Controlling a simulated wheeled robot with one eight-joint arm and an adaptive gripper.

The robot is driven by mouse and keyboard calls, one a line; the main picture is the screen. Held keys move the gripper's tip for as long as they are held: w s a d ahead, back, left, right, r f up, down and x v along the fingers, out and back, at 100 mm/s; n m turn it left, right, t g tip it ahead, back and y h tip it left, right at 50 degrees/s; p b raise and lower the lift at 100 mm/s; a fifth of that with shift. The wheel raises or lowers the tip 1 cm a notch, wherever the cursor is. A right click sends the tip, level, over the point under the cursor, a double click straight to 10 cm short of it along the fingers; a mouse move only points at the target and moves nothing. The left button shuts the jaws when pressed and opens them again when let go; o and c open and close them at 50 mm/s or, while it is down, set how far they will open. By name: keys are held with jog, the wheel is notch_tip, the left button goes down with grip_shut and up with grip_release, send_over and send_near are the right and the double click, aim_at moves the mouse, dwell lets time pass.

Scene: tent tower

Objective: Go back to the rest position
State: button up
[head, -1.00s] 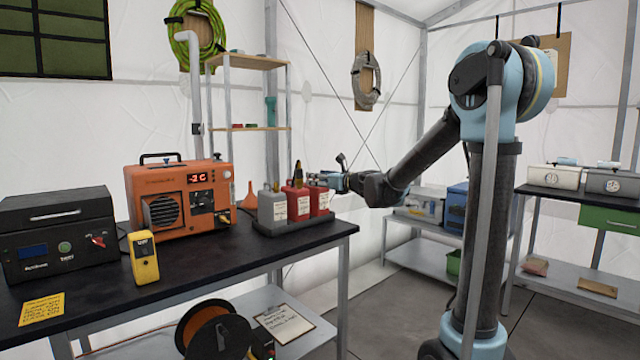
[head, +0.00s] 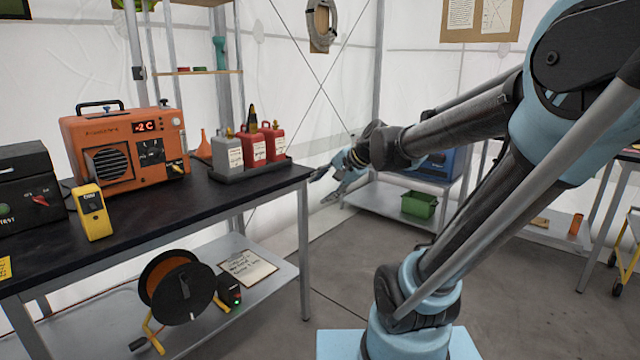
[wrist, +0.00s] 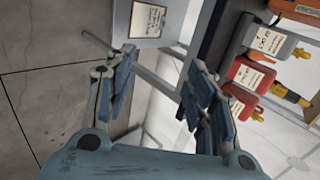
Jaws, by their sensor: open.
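My gripper (head: 338,184) is off the right end of the black-topped bench (head: 258,190), a little lower than the canisters, with free air around it. In the wrist view its two blue-grey fingers (wrist: 158,95) stand apart with nothing between them. My arm reaches left from its column on the right side of the head view.
On the bench stand an orange heater (head: 125,148) reading -2 C, a yellow handheld meter (head: 93,212), a grey canister (head: 227,153) and red canisters (head: 272,138) in a tray. A cable reel (head: 178,287) sits on the lower shelf. A green bin (head: 419,204) is behind. The floor is clear.

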jog(key=s+d+f+n+g+h, duration=0.1)
jog(key=s+d+f+n+h, duration=0.2)
jog(key=s+d+f, duration=0.4)
jog(key=s+d+f+n+g+h, duration=0.2)
jog(key=s+d+f+n+h, duration=0.2)
jog(key=s+d+f, duration=0.3)
jog(key=s+d+n, duration=0.1)
jog(key=s+d, duration=0.2)
jog(key=s, duration=0.1)
jog(key=shift+s+d+g, duration=0.3)
jog(key=shift+s+d, duration=0.05)
jog(key=shift+d, duration=0.05)
jog(key=shift+f, duration=0.1)
jog(key=shift+w+f, duration=0.25)
jog(key=shift+w, duration=0.3)
jog(key=shift+s, duration=0.1)
jog(key=c, duration=0.4)
jog(key=shift+a+n, duration=0.15)
jog(key=shift+n, duration=0.15)
